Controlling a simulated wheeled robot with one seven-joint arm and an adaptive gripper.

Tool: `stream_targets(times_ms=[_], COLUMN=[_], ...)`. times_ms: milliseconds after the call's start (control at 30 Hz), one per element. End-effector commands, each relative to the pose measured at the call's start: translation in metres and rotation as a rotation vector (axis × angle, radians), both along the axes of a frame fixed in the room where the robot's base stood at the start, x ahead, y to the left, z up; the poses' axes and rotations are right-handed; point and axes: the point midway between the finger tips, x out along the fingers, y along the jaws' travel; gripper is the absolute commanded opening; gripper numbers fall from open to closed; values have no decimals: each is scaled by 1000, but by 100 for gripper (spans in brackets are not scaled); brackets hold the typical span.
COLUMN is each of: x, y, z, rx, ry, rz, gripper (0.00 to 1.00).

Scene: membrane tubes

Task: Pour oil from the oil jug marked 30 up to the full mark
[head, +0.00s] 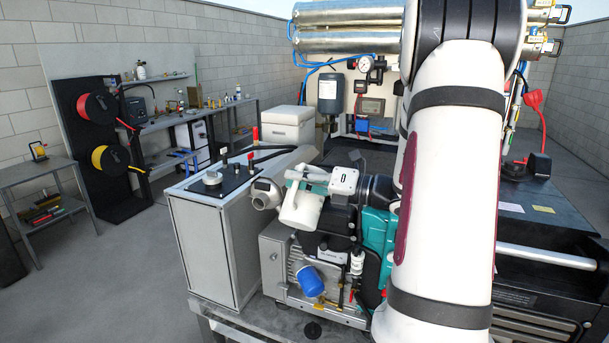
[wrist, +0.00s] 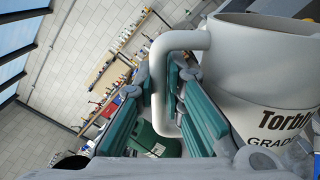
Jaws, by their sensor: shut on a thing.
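My gripper (head: 308,180) is shut on the handle of a cream-white oil jug (head: 300,209). The jug hangs over the top of the compressor block (head: 322,245) and looks tilted in the head view. In the wrist view the handle passes between the teal finger pads (wrist: 172,85), and the jug body (wrist: 262,62) fills the right side. Its label shows "Torbl" and "GRADE", cut off by the frame. The number 30 does not show. I cannot make out an oil stream, the fill opening or the full mark.
A blue filter (head: 310,281) sits on the compressor's front. A grey cabinet (head: 215,240) with a black top panel and red-handled valves stands close on the left. Metal membrane tubes (head: 350,25) run along the top back. A workbench with hose reels (head: 97,107) stands far left; the floor between is clear.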

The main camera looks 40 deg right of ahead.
Motion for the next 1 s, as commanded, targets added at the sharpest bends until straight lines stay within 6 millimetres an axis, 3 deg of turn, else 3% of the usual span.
stream_targets(times_ms=[600,1000], x=[-8,-11], y=[23,26], z=[-45,-48], rx=[-274,-309], ry=[-115,-130], rz=[-4,-2], gripper=[0,0])
